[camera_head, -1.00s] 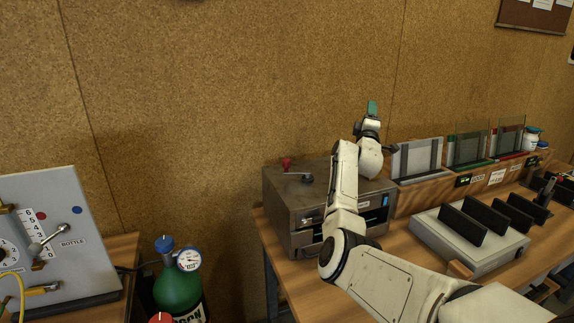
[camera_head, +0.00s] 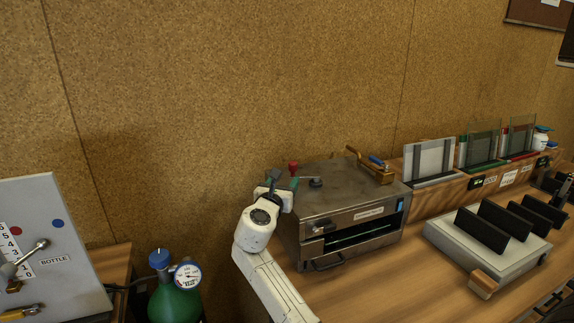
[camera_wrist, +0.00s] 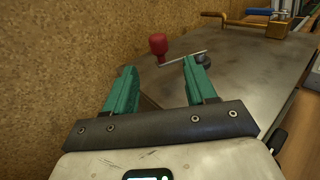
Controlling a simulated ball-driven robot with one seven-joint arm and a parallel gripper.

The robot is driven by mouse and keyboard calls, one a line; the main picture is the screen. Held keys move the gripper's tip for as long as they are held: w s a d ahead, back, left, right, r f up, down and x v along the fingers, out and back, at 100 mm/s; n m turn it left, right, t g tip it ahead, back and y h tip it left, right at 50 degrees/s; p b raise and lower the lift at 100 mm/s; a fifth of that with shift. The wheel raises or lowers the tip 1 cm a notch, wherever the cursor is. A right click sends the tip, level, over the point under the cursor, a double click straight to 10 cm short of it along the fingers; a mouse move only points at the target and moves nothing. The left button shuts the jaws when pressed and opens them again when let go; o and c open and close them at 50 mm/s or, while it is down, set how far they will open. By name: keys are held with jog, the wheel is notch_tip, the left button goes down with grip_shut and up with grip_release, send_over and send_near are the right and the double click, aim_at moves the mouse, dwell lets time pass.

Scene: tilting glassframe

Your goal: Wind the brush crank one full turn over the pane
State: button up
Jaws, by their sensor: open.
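The brush crank sits on top of a grey metal box (camera_head: 335,196). It has a red knob (camera_head: 293,167) and a thin arm to a dark round pivot (camera_head: 316,182). In the wrist view the red knob (camera_wrist: 157,44) stands upright ahead of my fingers, with the pivot (camera_wrist: 205,61) to its right. My gripper (camera_head: 284,181) is at the box's left edge, close to the knob; its green fingers are open and empty. In the wrist view my gripper (camera_wrist: 160,70) has the knob beyond its gap, apart from both fingers.
A brass handle with a blue part (camera_head: 372,166) stands at the box's back right. A wooden rack (camera_head: 450,193) with glass panes and a grey unit with black plates (camera_head: 480,250) lie right. A green bottle (camera_head: 175,300) with a gauge stands left. A cork wall rises behind.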

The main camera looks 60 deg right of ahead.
aim_at(292, 168)
jog(key=d, duration=0.3)
jog(key=w+d, duration=0.1)
jog(key=d, duration=0.3)
jog(key=w+d, duration=0.1)
jog(key=d, duration=0.2)
jog(key=shift+d+r+p, duration=0.1)
jog(key=shift+d+p, duration=0.2)
jog(key=shift+p, duration=0.05)
grip_shut()
